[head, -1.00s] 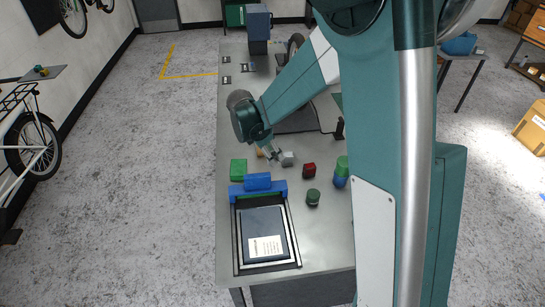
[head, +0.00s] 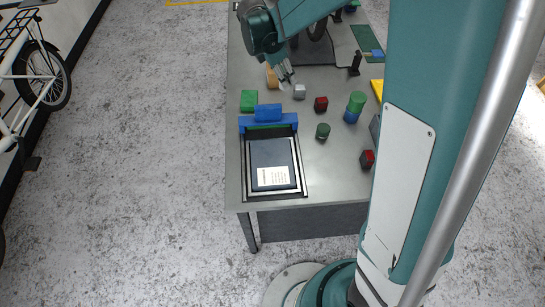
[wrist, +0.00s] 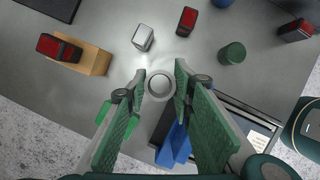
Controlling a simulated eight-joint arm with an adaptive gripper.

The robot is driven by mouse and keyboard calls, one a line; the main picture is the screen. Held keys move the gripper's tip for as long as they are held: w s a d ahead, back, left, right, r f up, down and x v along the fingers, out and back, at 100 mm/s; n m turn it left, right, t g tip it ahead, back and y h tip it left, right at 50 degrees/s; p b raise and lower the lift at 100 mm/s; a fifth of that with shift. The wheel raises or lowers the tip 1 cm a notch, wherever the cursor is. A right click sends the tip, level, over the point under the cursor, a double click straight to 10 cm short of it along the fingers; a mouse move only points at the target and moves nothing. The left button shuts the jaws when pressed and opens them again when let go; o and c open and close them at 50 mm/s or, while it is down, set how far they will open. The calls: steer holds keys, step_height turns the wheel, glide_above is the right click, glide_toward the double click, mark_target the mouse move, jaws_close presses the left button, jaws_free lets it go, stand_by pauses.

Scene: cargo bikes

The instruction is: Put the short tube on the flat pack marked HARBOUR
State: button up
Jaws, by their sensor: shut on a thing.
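In the wrist view my gripper (wrist: 160,75) is closed around a pale round thing (wrist: 160,86), seen end-on, which looks like the short tube. In the head view my gripper (head: 286,76) is behind and left of a small grey block (head: 299,91); the held thing is hard to make out there. A dark blue flat pack (head: 268,154) lies in a black frame at the table's near end. Its white label is too small to read. The flat pack is partly hidden behind a finger at the wrist view's lower right.
A blue bar (head: 286,120) with a blue block (head: 268,112) stands at the frame's far edge. A green block (head: 249,100), tan block (head: 271,78), red block (head: 321,104), dark green cylinder (head: 323,131) and green-and-blue stack (head: 354,106) stand around on the grey table.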

step_height(320, 180, up, 4)
steer(key=shift+s+a+r, duration=0.1)
steer(key=shift+s+r, duration=0.05)
steer(key=shift+r, duration=0.05)
steer(key=s+a+m, duration=0.1)
steer(key=s+a, duration=0.4)
steer(key=s, duration=0.7)
steer(key=m+g+p, duration=0.1)
glide_above(277, 160)
steer(key=a, duration=0.2)
steer(key=shift+s+f, duration=0.2)
steer(key=shift+f, duration=2.4)
steer(key=shift+f, duration=0.1)
steer(key=shift+f, duration=2.8)
steer(key=shift+f+b, duration=0.5)
steer(key=shift+f, duration=1.6)
steer(key=shift+f, duration=0.2)
